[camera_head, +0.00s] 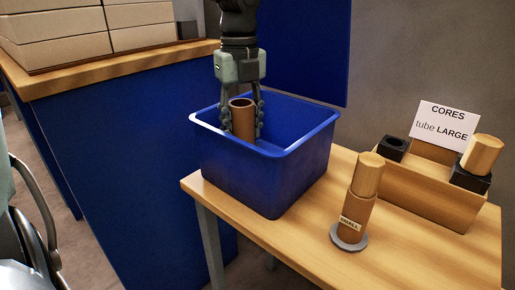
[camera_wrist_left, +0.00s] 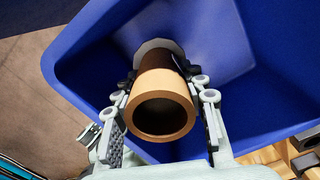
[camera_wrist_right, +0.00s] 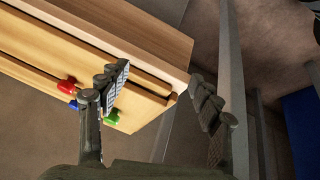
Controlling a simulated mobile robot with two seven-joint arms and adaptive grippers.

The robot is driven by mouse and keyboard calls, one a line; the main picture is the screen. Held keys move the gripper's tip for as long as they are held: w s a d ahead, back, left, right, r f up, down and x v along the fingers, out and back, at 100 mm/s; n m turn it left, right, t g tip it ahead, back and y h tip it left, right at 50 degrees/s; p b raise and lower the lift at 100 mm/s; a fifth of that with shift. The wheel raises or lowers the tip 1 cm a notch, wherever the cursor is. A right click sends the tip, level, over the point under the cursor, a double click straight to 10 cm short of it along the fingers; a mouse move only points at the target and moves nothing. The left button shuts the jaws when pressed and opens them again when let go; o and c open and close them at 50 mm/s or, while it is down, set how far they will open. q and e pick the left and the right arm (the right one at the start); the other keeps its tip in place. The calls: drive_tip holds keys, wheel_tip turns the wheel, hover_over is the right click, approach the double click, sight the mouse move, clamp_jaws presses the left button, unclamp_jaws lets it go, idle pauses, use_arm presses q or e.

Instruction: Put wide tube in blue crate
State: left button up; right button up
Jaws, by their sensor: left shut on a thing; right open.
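The wide tube (camera_head: 242,118) is a brown hollow cylinder, held upright in my left gripper (camera_head: 243,125). Its lower end is inside the blue crate (camera_head: 265,178), below the rim. In the left wrist view the tube (camera_wrist_left: 160,105) points down into the crate (camera_wrist_left: 235,75), between the two fingers of the left gripper (camera_wrist_left: 165,100). A pale grey disc shows at the tube's far end; whether it touches the crate floor cannot be told. My right gripper (camera_wrist_right: 160,100) is open and empty near a wooden edge, in the right wrist view.
A wooden table (camera_head: 290,235) bears the crate, a tube marked SMALL (camera_head: 351,220) on a grey base, and a wooden holder (camera_head: 425,190) with black sockets. A CORES sign (camera_head: 446,120) stands behind. Boxes (camera_head: 55,38) lie on a blue-sided counter (camera_head: 130,150) at left.

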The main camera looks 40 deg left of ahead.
sight(256, 144)
use_arm(q)
wheel_tip(256, 144, down, 5)
drive_tip(key=shift+f, duration=0.1)
drive_tip(key=shift+w, duration=0.7)
drive_tip(key=w, duration=0.1)
drive_tip(key=w+p, duration=0.1)
drive_tip(key=shift+w+d+f, duration=0.15)
drive_tip(key=shift+w+f, duration=0.15)
drive_tip(key=shift+w, duration=0.1)
drive_tip(key=shift+f, duration=0.25)
use_arm(e)
drive_tip(key=s, duration=0.1)
drive_tip(key=s+d+g, duration=0.2)
drive_tip(key=shift+s+d+f+h, duration=0.15)
drive_tip(key=shift+f+h, duration=0.15)
drive_tip(key=shift+f, duration=0.05)
use_arm(q)
drive_tip(key=shift+f+b, duration=0.15)
drive_tip(key=shift+b, duration=0.15)
drive_tip(key=o, duration=1.2)
drive_tip(key=shift+c, duration=0.2)
use_arm(e)
drive_tip(key=shift+w+a+r+t, duration=0.1)
drive_tip(key=shift+w+a+t, duration=0.3)
drive_tip(key=shift+w, duration=0.15)
drive_tip(key=shift+w+a+r+t, duration=0.1)
drive_tip(key=shift+w+a+t, duration=0.25)
drive_tip(key=shift+w, duration=0.2)
